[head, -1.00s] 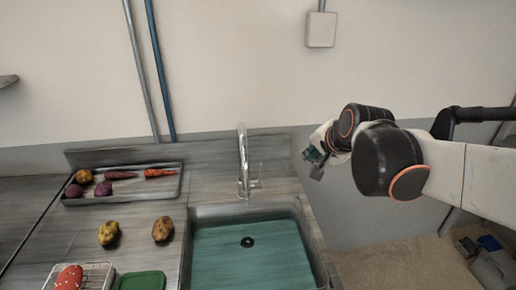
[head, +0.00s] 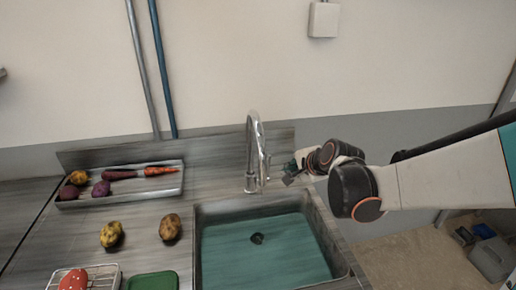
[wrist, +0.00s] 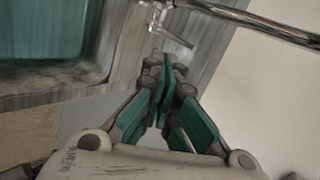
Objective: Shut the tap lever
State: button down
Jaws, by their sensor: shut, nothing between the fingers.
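The chrome tap (head: 251,150) stands upright behind the sink, with its curved spout on top. Its short lever (head: 266,168) is on the tap's right side. In the wrist view the lever (wrist: 175,38) shows as a thin rod just beyond my fingertips, near the tap body, and the shiny spout (wrist: 262,22) crosses the top right. My gripper (head: 287,176) is just right of the lever. In the wrist view my gripper (wrist: 162,68) has its green-padded fingers together with nothing between them. A small gap seems to lie between fingertips and lever, but contact is hard to judge.
The sink (head: 200,245) with its teal basin is in front of the tap. A tray (head: 120,190) of vegetables, two loose potatoes (head: 171,227), a wire rack (head: 60,274) and a green board (head: 152,281) lie to the left. The wall is close behind the tap.

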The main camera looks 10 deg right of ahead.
jog(key=w+a+f+b, duration=0.1)
jog(key=w+f+b, duration=0.2)
jog(key=w, duration=0.5)
jog(key=shift+w+a, duration=0.25)
jog(key=shift+a, duration=0.05)
jog(key=shift+f, duration=0.1)
jog(key=shift+w+r+g+p, duration=0.2)
jog(key=shift+w+p, duration=0.25)
jog(key=shift+w, duration=0.1)
jog(key=shift+w+r+g+p, duration=0.15)
jog(key=shift+w+g+p, duration=0.05)
jog(key=shift+w+p, duration=0.25)
